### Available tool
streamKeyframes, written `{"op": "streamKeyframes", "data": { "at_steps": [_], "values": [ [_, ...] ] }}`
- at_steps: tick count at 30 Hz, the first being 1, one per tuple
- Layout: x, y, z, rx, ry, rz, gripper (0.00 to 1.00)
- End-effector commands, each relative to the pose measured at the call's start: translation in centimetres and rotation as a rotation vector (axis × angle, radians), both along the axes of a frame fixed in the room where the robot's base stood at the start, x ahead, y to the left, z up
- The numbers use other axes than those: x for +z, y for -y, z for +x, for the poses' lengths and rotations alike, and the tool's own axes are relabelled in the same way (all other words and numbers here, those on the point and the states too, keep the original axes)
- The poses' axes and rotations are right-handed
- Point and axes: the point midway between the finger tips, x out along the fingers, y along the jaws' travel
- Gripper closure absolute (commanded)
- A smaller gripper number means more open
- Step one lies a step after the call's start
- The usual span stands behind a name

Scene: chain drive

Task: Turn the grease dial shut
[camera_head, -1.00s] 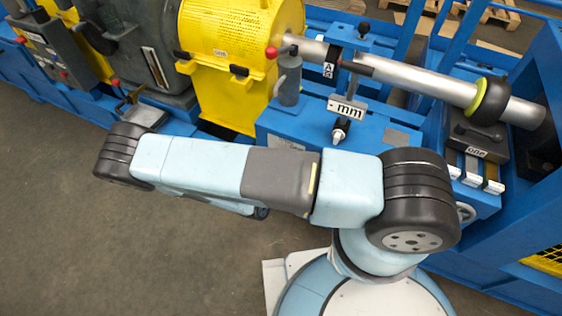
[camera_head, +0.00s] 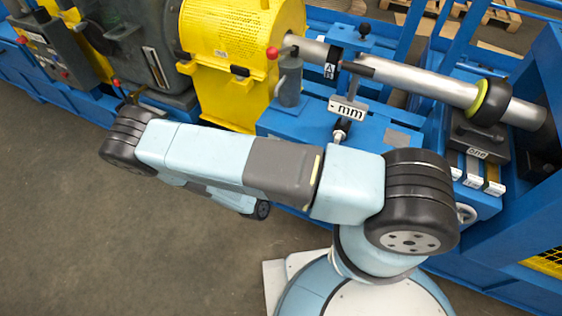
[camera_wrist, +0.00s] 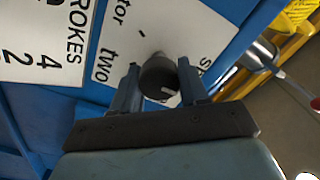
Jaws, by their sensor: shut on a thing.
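The grease dial (camera_wrist: 158,75) is a round black knob with a pale mark on its face, seen in the wrist view in front of a white lettered plate (camera_wrist: 128,48). My gripper (camera_wrist: 160,80) has one finger on each side of the knob and is shut on it. Part of the plate's lettering is hidden behind the knob and fingers; "two" can be read to the left. In the head view my arm hides the dial and the gripper.
A second white plate (camera_wrist: 45,35) reading "STROKES" is at the upper left in the wrist view. A grey cylinder with a red-tipped rod (camera_wrist: 262,55) is at the right. In the head view, a yellow perforated guard (camera_head: 232,40) and a steel shaft (camera_head: 425,82) stand behind my arm.

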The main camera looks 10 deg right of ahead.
Motion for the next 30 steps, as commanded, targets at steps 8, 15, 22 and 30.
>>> {"op": "streamKeyframes", "data": {
  "at_steps": [8, 15, 22, 30],
  "values": [
    [-0.36, 0.30, -0.40, -0.006, -0.076, -0.096, 0.84],
    [-0.39, 0.22, -0.36, -0.004, -0.095, -0.122, 0.84],
    [-0.41, 0.17, -0.34, -0.003, -0.096, -0.123, 0.85],
    [-0.25, 0.20, -0.27, -0.005, -0.091, -0.124, 0.45]
  ]
}}
